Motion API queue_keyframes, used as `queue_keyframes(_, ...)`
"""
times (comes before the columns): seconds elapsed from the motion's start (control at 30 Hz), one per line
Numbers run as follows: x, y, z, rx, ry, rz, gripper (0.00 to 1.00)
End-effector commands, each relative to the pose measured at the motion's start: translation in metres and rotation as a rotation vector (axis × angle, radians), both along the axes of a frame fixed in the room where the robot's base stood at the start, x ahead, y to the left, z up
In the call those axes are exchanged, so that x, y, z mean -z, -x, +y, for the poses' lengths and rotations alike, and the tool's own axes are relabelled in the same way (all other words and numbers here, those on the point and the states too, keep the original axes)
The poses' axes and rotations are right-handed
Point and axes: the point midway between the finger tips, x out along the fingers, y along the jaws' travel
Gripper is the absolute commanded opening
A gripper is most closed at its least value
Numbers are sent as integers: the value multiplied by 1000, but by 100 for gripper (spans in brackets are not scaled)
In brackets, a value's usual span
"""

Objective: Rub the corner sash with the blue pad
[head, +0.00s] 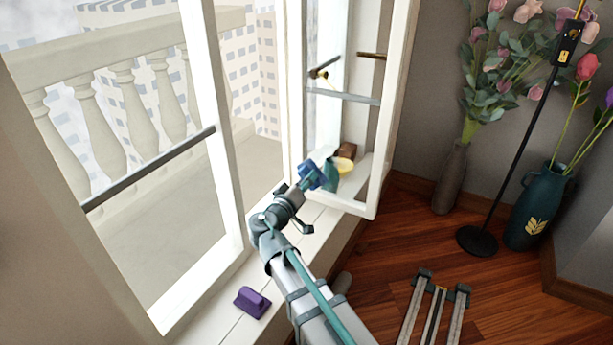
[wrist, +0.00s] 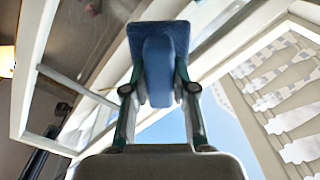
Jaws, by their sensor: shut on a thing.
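The blue pad (head: 311,174) is held out at the end of my arm, over the sill near the open sash. In the wrist view the blue pad (wrist: 158,65) is a flat plate with a rounded grip. My gripper (wrist: 160,92) is shut on that grip, a finger on each side; in the head view my gripper (head: 298,190) is small and partly hidden. The white-framed sash at the corner (head: 397,110) stands swung open to the right. I cannot tell whether the pad touches any glass or frame.
A purple pad (head: 252,302) lies on the white sill (head: 222,325). A brown block (head: 347,149) and a yellow-rimmed item (head: 344,164) stand by the sash. A grey vase (head: 450,180), a lamp base (head: 477,241) and a teal vase (head: 541,207) stand to the right.

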Motion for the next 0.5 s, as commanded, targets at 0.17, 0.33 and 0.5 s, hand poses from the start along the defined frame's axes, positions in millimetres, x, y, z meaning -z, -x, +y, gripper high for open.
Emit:
queue_keyframes(0.17, -2, -12, -5, 4, 1, 1, 0)
queue_keyframes(0.33, -3, -26, -10, 2, 2, 1, 0)
queue_keyframes(0.5, -3, -41, -16, 2, 2, 1, 0)
